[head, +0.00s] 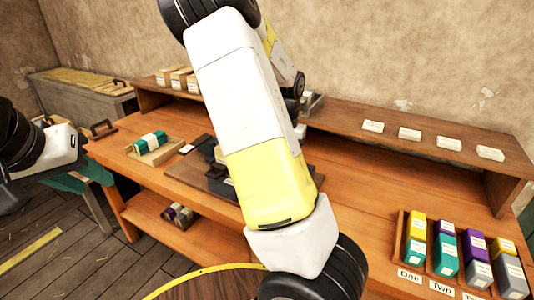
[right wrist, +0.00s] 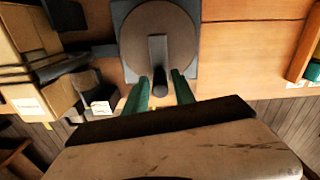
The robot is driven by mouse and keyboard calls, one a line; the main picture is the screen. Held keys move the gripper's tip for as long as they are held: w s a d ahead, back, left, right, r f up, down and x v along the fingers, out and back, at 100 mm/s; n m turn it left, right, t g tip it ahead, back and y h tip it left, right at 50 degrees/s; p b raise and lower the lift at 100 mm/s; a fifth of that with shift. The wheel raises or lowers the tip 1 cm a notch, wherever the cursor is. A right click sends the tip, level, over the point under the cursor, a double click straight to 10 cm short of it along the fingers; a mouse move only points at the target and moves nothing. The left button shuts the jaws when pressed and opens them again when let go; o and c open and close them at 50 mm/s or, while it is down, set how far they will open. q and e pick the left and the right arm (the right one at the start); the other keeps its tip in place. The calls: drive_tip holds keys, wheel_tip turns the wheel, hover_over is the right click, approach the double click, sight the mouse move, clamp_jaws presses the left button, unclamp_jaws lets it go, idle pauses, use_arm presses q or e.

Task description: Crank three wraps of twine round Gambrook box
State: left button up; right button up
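In the right wrist view a brown round handwheel (right wrist: 142,35) sits on a grey base, with a dark crank handle (right wrist: 158,55) pointing towards me. My right gripper (right wrist: 160,78) has its green fingers on either side of the handle's near end, seemingly with small gaps. A brown carton (right wrist: 18,75) with dark bands and a white label is at the left; I cannot read the label, so cannot tell if it is the Gambrook box. In the head view my arm hides the handwheel. My left gripper (head: 86,178) is at the left, teal fingers apart, apparently empty.
A wooden bench (head: 370,185) carries a rack (head: 399,240) of coloured blocks at the right and a tray (head: 170,152) of teal and white blocks at the left. A back shelf (head: 350,137) holds labelled boxes and cards. The bench between arm and rack is clear.

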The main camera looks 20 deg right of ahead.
drive_tip(key=shift+o, duration=0.4)
wheel_tip(320, 180, up, 8)
drive_tip(key=shift+f, duration=0.1)
idle(0.5)
